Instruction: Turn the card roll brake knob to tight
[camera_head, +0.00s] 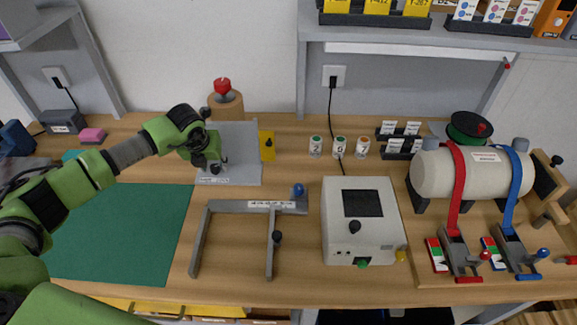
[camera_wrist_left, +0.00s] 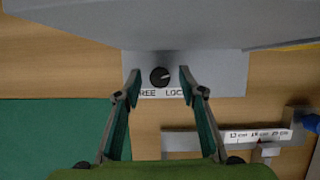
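A small black knob (camera_wrist_left: 160,76) with a pale pointer mark sits at the front edge of a grey plate (camera_wrist_left: 225,75) in the left wrist view. A label below it reads "FREE" on the left and "LOCK" on the right, partly covered by my fingers. The pointer appears to face right. My left gripper (camera_wrist_left: 158,82) is open, its fingertips apart on either side of the knob. In the head view my left gripper (camera_head: 213,165) hangs over the front of the grey stand (camera_head: 240,150). A brown roll (camera_head: 226,108) with a red knob (camera_head: 222,86) on top stands behind it. My right gripper is out of view.
A green mat (camera_head: 130,235) lies in front of the stand. A grey measuring frame (camera_head: 235,206) and a white box (camera_head: 345,235) stand to the right. A yellow card (camera_head: 267,140) is close beside the stand. A strapped cylinder (camera_head: 440,173) stands far right.

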